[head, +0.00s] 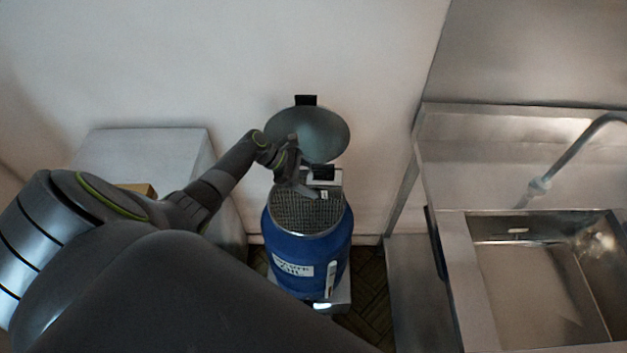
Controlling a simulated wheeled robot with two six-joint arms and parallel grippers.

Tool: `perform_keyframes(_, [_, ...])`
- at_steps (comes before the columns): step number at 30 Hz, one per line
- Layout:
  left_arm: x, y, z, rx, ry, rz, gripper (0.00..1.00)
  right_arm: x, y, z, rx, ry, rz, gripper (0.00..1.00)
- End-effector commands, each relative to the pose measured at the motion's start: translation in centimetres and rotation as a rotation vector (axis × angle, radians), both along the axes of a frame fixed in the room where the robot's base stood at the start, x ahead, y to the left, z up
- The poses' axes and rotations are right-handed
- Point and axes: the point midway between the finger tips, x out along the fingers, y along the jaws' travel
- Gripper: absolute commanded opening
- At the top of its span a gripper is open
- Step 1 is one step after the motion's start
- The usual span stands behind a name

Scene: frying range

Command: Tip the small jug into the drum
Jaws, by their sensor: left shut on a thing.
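My left gripper (298,182) reaches in from the left over the back part of the drum's top. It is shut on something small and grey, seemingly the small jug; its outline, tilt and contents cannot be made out. My right gripper is not in view.
A pale block (145,150) stands against the wall at the left, partly behind my left arm. A steel sink (540,290) with a curved tap (570,160) is at the right. Dark floor shows between drum and sink. The wall is close behind the drum.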

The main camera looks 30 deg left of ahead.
Motion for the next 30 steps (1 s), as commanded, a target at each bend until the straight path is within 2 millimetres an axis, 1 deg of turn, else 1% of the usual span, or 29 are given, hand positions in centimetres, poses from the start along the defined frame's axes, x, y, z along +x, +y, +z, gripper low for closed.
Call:
perform_keyframes(1, [-0.1, 0.2, -0.3, -0.014, -0.007, 0.001, 0.43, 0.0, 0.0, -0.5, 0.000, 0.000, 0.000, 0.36])
perform_keyframes(18, [-0.6, 1.2, -0.4, -0.168, -0.082, 0.000, 0.43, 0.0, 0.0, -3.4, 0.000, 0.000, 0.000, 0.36])
perform_keyframes(30, [-0.8, 1.7, -0.3, -0.250, -0.124, 0.000, 0.43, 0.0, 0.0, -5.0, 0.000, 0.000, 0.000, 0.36])
